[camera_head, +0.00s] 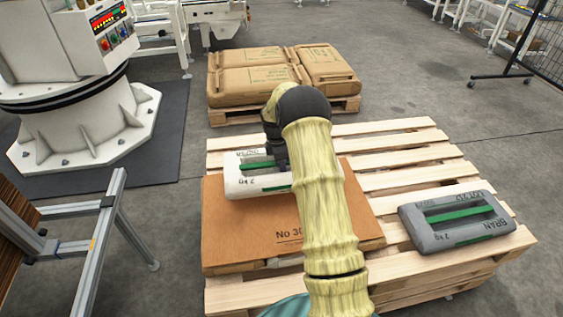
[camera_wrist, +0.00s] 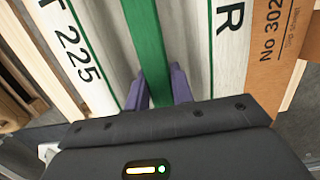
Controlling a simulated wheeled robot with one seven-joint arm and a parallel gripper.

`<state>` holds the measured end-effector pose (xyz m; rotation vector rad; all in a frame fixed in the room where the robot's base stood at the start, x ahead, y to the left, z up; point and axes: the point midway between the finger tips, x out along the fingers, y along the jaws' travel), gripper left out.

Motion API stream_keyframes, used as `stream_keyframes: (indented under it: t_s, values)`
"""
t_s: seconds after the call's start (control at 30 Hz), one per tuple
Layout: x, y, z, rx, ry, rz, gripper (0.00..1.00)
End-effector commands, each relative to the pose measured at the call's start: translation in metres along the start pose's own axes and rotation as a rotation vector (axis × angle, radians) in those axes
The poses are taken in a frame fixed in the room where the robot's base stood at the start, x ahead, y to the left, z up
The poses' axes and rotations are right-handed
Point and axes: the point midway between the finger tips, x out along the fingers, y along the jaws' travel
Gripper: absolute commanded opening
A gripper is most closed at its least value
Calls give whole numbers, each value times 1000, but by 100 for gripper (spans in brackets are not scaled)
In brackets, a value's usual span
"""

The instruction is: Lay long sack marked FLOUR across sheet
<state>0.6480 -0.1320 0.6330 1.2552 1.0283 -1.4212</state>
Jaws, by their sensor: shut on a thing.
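A white sack (camera_head: 245,185) with green stripes and dark lettering is over the back of the brown sheet (camera_head: 235,225), partly behind my arm. I cannot tell whether it touches the sheet. In the wrist view the white sack (camera_wrist: 80,50) shows "T 225" and a letter "R"; the rest of its name is out of view. My gripper (camera_wrist: 165,88) is shut on the green strap of this sack. The sheet, marked "No 302", also shows at the right of the wrist view (camera_wrist: 268,65).
The sheet lies on a wooden pallet (camera_head: 400,180). A grey sack marked BRAN (camera_head: 420,232) lies at the pallet's right. Several brown sacks (camera_head: 255,80) lie on another pallet behind. A white machine (camera_head: 60,45) and a metal frame (camera_head: 100,235) stand left.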

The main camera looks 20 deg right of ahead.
Motion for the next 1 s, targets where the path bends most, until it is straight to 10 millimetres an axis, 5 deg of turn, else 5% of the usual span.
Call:
stream_keyframes:
  t_s: [0.47, 1.0]
  values:
    - [6, 2, -2, -1, 0, 9, 0]
    - [54, 3, -8, -1, -1, 9, 0]
